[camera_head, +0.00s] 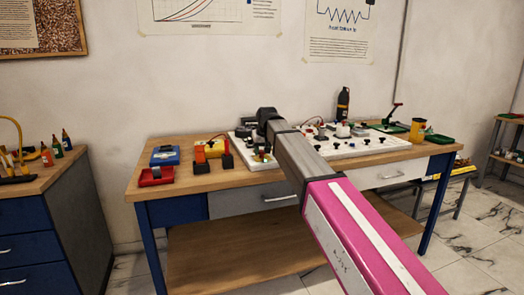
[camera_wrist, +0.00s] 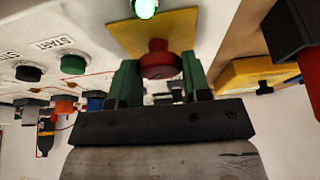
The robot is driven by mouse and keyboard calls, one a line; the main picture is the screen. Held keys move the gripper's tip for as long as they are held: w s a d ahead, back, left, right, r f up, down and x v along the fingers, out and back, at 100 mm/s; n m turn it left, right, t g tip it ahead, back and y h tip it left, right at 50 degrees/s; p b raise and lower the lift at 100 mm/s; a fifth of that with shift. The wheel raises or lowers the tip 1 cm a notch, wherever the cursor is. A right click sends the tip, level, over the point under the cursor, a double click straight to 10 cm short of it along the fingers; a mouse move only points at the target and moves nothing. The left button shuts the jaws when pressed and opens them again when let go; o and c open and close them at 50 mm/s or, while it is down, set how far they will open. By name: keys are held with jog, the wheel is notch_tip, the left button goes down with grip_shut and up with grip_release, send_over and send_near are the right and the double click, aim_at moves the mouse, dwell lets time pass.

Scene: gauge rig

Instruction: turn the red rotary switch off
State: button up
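The red rotary switch (camera_wrist: 158,62) shows in the wrist view as a red knob on a yellow plate (camera_wrist: 182,30). My gripper (camera_wrist: 160,72) has its two green fingers apart, one on each side of the knob. I see no clear gap between fingers and knob, but cannot tell if they press on it. A lit green lamp (camera_wrist: 145,8) is just above the plate.
The START button (camera_wrist: 73,64) and a black button (camera_wrist: 29,73) are left of my gripper in the wrist view. At right are a yellow box (camera_wrist: 250,72) and a dark block with a red part (camera_wrist: 300,30). The bench (camera_head: 205,184) also bears a blue box (camera_head: 164,155) and a red tray (camera_head: 156,177).

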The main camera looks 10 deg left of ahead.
jog(key=shift+c, duration=0.8)
jog(key=n+g+y, duration=0.1)
jog(key=n, duration=0.2)
jog(key=shift+w+d+n, duration=0.1)
jog(key=shift+n, duration=0.3)
jog(key=n, duration=0.2)
jog(key=n+g+y, duration=0.1)
jog(key=n, duration=0.1)
jog(key=shift+w+n+g, duration=0.15)
jog(key=shift+n+g, duration=0.15)
jog(key=n+g, duration=0.1)
jog(key=n, duration=0.1)
jog(key=n+g, duration=0.1)
jog(key=n, duration=0.2)
jog(key=shift+w, duration=0.15)
jog(key=shift+n+g+h, duration=0.3)
jog(key=shift+n+g, duration=0.4)
jog(key=shift+n, duration=1.5)
